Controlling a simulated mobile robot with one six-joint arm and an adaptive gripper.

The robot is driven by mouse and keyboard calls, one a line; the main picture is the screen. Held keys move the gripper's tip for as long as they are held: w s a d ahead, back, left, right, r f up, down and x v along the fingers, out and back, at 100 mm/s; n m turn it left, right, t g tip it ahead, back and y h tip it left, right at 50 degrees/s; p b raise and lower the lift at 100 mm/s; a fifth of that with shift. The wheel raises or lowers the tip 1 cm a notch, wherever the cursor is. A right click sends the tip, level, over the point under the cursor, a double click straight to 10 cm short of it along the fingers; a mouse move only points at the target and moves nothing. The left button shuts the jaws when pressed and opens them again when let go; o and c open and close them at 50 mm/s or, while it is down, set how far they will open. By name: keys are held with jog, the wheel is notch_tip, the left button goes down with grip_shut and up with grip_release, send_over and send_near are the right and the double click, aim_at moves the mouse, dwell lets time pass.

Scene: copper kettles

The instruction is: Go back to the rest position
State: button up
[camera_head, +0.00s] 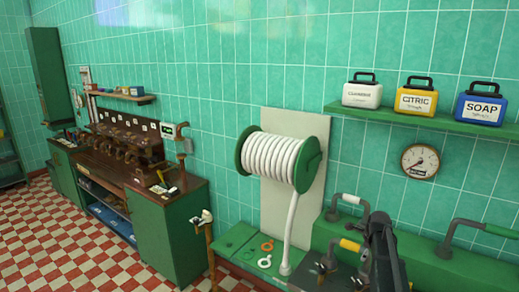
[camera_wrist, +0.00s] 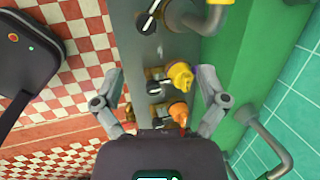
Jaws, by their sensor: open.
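My gripper (camera_wrist: 161,80) shows in the wrist view with its two grey fingers spread wide and nothing held between them. Beyond the fingers are a yellow valve knob (camera_wrist: 180,75) and an orange valve knob (camera_wrist: 178,113), each beside a black-handled fitting on a grey panel. The fingers appear to stand apart from both knobs, but the exact distance cannot be told. In the head view, a dark part of my arm (camera_head: 382,255) stands at the lower right, in front of the green counter with bent pipes. The fingertips cannot be made out there.
A white hose reel (camera_head: 275,158) hangs on the wall, its hose running down to the green counter (camera_head: 238,238). A shelf (camera_head: 455,125) holds CITRIC and SOAP cases and a third, white case. Bent pipes (camera_head: 350,199) rise near my arm. The checkered floor (camera_head: 60,245) at left is clear.

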jog(key=s+a+f+n+g+b, duration=0.1)
jog(key=s+a+f+n+b, duration=0.4)
jog(key=s+a+n, duration=0.6)
jog(key=s+a+f+n+g+b, duration=0.2)
jog(key=s+a+f+n+b, duration=0.3)
jog(key=s+a+n, duration=0.7)
jog(key=s+f+n, duration=0.1)
jog(key=s, duration=0.2)
jog(key=shift+s+a+n+g, duration=0.2)
jog(key=shift+n+g, duration=0.1)
jog(key=shift+n, duration=0.1)
dwell(0.4)
